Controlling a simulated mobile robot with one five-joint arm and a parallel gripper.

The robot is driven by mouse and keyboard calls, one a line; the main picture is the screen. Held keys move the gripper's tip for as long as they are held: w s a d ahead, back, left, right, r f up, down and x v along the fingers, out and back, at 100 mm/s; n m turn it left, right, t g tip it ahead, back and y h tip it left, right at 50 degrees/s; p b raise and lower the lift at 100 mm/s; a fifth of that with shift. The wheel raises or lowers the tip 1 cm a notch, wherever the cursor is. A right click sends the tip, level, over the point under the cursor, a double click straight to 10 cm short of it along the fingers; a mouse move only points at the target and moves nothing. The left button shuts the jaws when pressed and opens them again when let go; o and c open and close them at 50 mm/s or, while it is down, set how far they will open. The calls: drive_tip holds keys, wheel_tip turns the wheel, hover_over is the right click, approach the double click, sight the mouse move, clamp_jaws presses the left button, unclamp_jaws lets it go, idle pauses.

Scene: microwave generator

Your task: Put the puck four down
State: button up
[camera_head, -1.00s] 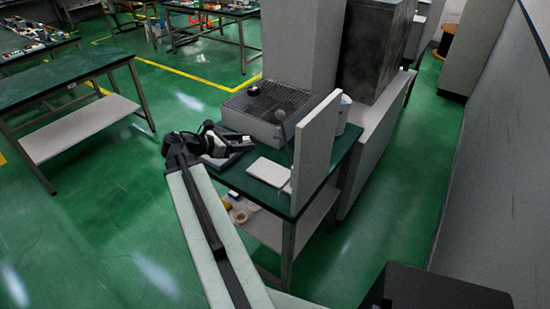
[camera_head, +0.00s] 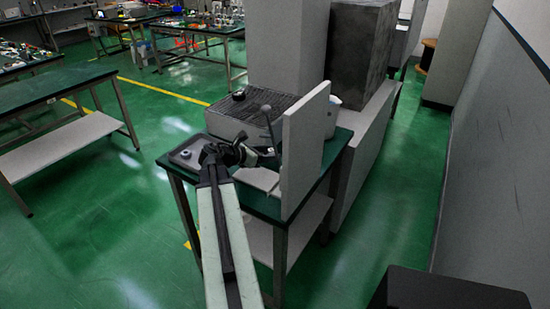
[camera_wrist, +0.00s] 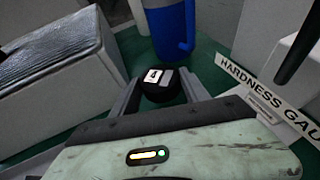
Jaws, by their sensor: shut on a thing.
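Puck four (camera_wrist: 160,86) is a black disc with a white label marked "4". My gripper (camera_wrist: 158,92) is shut on it, with a grey finger on each side in the wrist view. In the head view my gripper (camera_head: 256,157) is over the green table, between the grey tray and the upright white panel; the puck is too small to make out clearly there. A lettered plate reading "HARDNESS GAU" (camera_wrist: 262,92) lies to the right of the puck in the wrist view.
A grey box with a grille top (camera_head: 250,106) stands behind my gripper, a dark round thing (camera_head: 239,95) on it. A grey tray (camera_head: 183,150) is at the left table edge. An upright panel (camera_head: 304,145) blocks the right. A blue mug (camera_wrist: 170,28) stands beyond the puck.

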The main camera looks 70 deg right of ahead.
sight(275, 163)
drive_tip(key=shift+s+d, duration=0.3)
drive_tip(key=shift+d, duration=0.2)
drive_tip(key=shift+s+d, duration=0.3)
drive_tip(key=shift+d, duration=0.2)
drive_tip(key=shift+s+d+f, duration=0.1)
drive_tip(key=shift+s+d, duration=0.25)
drive_tip(key=shift+d, duration=0.15)
wheel_tip(275, 163, down, 4)
drive_tip(key=b, duration=0.4)
drive_tip(key=shift+w+a, duration=0.1)
drive_tip(key=shift+a, duration=0.05)
drive_tip(key=shift+r, duration=0.35)
drive_tip(key=shift+f, duration=0.15)
drive_tip(key=o, duration=1.5)
